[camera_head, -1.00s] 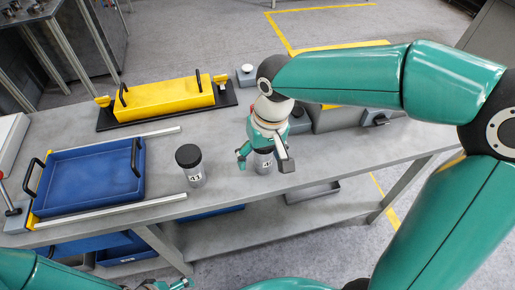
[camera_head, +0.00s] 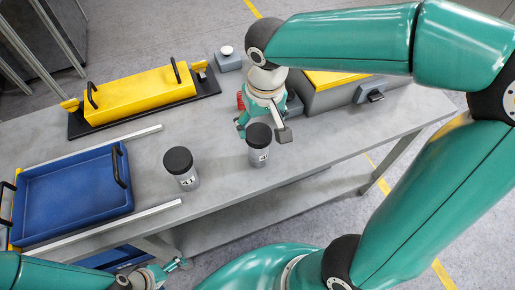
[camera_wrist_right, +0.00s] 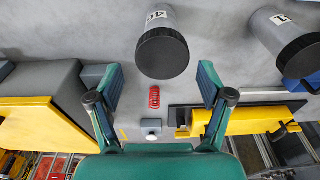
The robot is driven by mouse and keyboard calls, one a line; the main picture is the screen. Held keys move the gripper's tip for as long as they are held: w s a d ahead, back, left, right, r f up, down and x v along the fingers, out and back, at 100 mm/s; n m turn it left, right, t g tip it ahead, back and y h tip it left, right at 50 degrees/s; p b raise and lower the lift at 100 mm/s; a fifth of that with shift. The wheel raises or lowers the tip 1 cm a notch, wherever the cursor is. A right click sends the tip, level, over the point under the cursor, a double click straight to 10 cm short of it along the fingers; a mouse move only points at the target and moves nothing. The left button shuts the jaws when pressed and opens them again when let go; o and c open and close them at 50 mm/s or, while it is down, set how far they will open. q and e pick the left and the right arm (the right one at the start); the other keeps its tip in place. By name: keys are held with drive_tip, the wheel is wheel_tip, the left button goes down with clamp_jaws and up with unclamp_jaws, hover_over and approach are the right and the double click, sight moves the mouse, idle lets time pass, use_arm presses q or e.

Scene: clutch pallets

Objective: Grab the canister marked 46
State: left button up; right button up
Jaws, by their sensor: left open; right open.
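Two grey canisters with black lids stand upright on the grey workbench. One canister (camera_head: 258,155) is close in front of my right gripper (camera_head: 263,130); its label is partly readable and looks like 46 in the right wrist view (camera_wrist_right: 157,18). The other canister (camera_head: 187,180) stands to its left, with a label too small to read surely; it also shows in the right wrist view (camera_wrist_right: 270,28). My right gripper is open, its fingertips on either side of empty space just short of the nearer canister. My left gripper (camera_head: 172,270) is open and empty near the bench's front edge.
A blue tray (camera_head: 72,195) with black handles lies at the left between metal rails. A yellow box (camera_head: 135,95) on a black base is behind. Grey-and-yellow equipment (camera_head: 335,92) and a red coil (camera_wrist_right: 154,97) are near my right gripper. The bench between the canisters is clear.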

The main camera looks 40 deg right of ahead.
sight(259, 134)
drive_tip(key=shift+w+a+f, duration=0.1)
drive_tip(key=shift+w+f, duration=0.1)
drive_tip(key=shift+f, duration=1.65)
drive_tip(key=shift+w+f, duration=0.15)
drive_tip(key=shift+f, duration=1.7)
drive_tip(key=c, duration=1.4)
drive_tip(key=shift+r, duration=0.1)
